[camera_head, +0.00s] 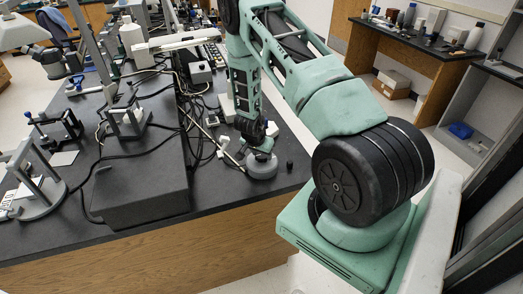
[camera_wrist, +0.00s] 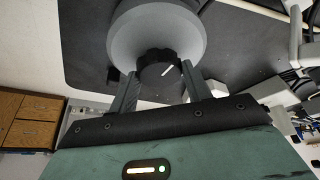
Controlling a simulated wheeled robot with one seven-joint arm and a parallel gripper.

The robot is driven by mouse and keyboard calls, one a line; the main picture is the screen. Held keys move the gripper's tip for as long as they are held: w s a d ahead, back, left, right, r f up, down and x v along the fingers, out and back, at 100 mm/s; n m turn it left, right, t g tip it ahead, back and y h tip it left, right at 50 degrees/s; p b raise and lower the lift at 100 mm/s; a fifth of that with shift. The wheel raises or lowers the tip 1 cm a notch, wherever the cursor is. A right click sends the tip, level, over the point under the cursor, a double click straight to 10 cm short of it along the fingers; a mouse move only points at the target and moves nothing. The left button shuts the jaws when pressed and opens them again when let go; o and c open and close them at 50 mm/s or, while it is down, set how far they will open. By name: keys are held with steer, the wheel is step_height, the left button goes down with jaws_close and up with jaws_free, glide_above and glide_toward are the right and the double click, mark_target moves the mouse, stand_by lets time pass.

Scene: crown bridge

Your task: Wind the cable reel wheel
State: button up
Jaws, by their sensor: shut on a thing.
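In the wrist view a round grey wheel (camera_wrist: 125,38) with a black knob (camera_wrist: 156,72) at its front fills the top middle. The knob carries a short white mark. My gripper (camera_wrist: 159,84) has one finger on each side of the knob and is shut on it. In the head view the grey round base (camera_head: 262,170) stands near the front right corner of the dark bench. My gripper (camera_head: 262,150) reaches down to it from above; the knob is not clear there.
A small black cylinder (camera_head: 290,166) stands just right of the grey base, near the bench edge. A large dark box (camera_head: 140,193) lies to the left. Cables and lab stands crowd the bench behind. A wooden desk (camera_head: 430,62) with bottles stands at the back right.

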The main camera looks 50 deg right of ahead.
steer(key=o, duration=1)
steer(key=shift+c, duration=0.2)
steer(key=p+v, duration=0.3)
steer(key=v, duration=1.4)
steer(key=shift+r+p, duration=0.2)
steer(key=shift+p, duration=0.2)
steer(key=shift+a, duration=0.1)
